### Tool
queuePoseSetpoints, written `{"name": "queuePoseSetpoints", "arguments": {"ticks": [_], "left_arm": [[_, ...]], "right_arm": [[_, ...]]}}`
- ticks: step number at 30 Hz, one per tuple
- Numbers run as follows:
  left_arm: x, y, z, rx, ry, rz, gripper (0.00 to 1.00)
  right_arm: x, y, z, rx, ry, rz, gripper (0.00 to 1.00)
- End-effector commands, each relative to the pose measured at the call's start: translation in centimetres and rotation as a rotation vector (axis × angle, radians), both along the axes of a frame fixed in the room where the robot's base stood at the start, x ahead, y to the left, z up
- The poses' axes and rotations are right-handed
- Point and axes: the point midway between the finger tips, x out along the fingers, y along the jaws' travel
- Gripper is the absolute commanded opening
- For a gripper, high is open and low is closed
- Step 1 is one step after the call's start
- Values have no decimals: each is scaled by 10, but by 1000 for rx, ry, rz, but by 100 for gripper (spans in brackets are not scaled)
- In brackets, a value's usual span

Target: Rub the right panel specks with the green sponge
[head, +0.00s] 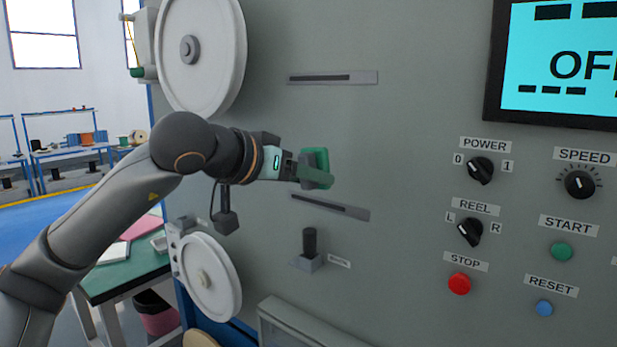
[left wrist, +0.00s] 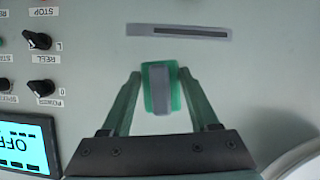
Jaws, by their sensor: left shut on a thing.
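The green sponge (head: 321,157) is held at the end of my left arm, in front of the grey machine panel (head: 400,120). It also shows in the left wrist view (left wrist: 160,92), where it has a grey strip down its middle. My left gripper (head: 308,174) is shut on the sponge; in the left wrist view its two fingers (left wrist: 160,80) stand on either side of it. I cannot tell whether the sponge touches the panel. I can make out no specks on the panel. My right gripper is not in view.
A screen (head: 560,60) reading OFF, knobs and buttons such as the red stop button (head: 459,284) are on the panel's right. Slots lie above and below the sponge. A black lever (head: 310,241) sticks out below. Reels (head: 201,50) are at left.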

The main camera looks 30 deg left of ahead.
Motion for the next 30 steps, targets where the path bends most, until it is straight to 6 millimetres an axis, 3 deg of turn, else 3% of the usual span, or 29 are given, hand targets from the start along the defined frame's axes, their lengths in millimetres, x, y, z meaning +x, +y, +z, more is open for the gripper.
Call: {"name": "queuePoseSetpoints", "arguments": {"ticks": [5, 16, 30], "left_arm": [[-2, 0, 0, 0, -1, 0, 17], [-29, 4, 0, 0, -1, 1, 17], [-29, 4, 0, 0, 0, -1, 17]], "right_arm": [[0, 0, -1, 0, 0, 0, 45], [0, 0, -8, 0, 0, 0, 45], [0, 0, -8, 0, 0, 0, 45]]}}
